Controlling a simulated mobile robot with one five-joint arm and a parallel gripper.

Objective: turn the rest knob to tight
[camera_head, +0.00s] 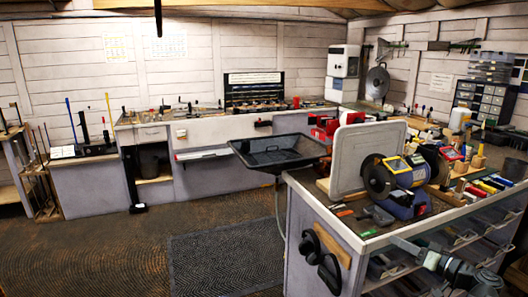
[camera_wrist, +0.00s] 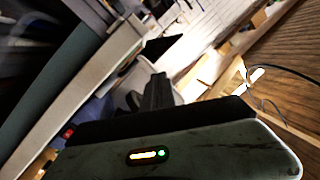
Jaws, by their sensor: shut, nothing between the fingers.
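I cannot pick out the rest knob or any tight marking in either view. My gripper (camera_wrist: 159,92) shows in the wrist view as dark fingers held together, with nothing between them. In the head view my arm is at the lower right, by the front side of the near workbench (camera_head: 345,232). No knob is seen at the fingertips. The far bench (camera_head: 228,137) carries several small tools and fittings, too small to tell apart.
A bench grinder (camera_head: 408,172) and a pale upright board (camera_head: 362,157) stand on the near bench. Ear defenders (camera_head: 329,272) hang on its end. A black tray on a stand (camera_head: 275,150) is behind it. Open floor (camera_head: 95,245) with a dark mat (camera_head: 222,262) lies left.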

